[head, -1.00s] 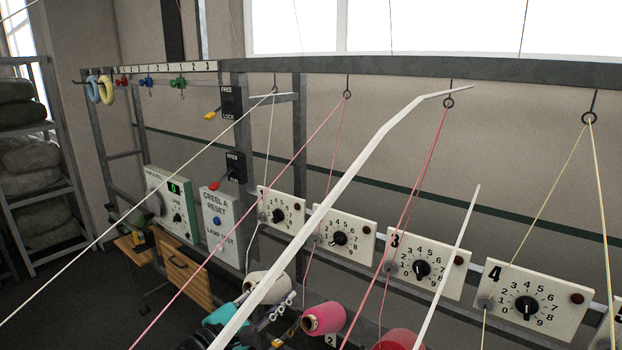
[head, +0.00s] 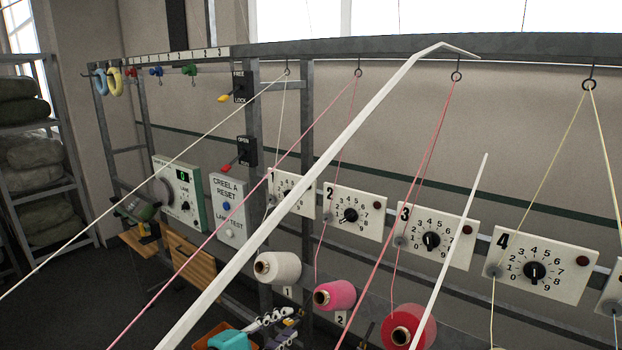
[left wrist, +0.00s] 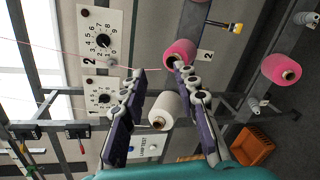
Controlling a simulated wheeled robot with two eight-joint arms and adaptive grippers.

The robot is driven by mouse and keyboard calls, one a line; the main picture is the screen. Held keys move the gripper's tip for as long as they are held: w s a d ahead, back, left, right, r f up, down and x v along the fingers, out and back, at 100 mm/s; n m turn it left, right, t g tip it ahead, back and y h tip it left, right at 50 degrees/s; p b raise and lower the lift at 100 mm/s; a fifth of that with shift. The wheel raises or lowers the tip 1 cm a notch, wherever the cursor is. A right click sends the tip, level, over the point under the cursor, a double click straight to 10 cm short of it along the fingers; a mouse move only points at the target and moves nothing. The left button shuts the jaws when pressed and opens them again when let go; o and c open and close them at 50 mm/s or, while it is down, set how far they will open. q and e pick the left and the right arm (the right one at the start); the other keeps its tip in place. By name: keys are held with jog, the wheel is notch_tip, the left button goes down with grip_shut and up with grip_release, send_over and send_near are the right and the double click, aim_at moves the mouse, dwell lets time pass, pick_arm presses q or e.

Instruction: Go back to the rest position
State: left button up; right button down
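My left gripper (head: 272,326) shows at the bottom of the head view, with a teal body and grey linked fingers. In the left wrist view the two fingers of the left gripper (left wrist: 160,72) stand apart with nothing held between their tips. A white yarn cone (head: 278,268) and a pink cone (head: 336,295) are above it in the head view. The white cone (left wrist: 165,110) shows between the fingers in the left wrist view, apparently beyond them. The pink cone (left wrist: 180,54) is close to one fingertip there; I cannot tell whether they touch. My right gripper is in neither view.
A metal creel frame (head: 430,46) carries numbered dial panels (head: 355,212) and a CREELA RESET box (head: 228,208). Yarns cross the view, with two thick pale strips (head: 320,170) in front. An orange bin (left wrist: 252,147) is low down. Shelving (head: 62,150) stands left.

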pick_arm(q)
jog(key=s+a+f+m+g+y+b, duration=0.1)
jog(key=s+f+m+y+b, duration=0.2)
jog(key=f, duration=0.5)
jog(key=s+a+f+m+g+b, duration=0.1)
jog(key=s+f+m+g+b, duration=0.15)
jog(key=f+b, duration=0.4)
jog(key=s+a+f+m+y+b, duration=0.2)
jog(key=s+f+m+b, duration=0.15)
jog(key=f, duration=0.55)
jog(key=s+a+f+m+g+y+b, duration=0.1)
jog(key=s+a+f+m+y+b, duration=0.3)
jog(key=a+f, duration=0.4)
notch_tip(320, 180, down, 4)
jog(key=shift+s+r+m+g+b, duration=0.3)
jog(key=shift+s+m+b, duration=0.3)
jog(key=shift+m+b, duration=0.5)
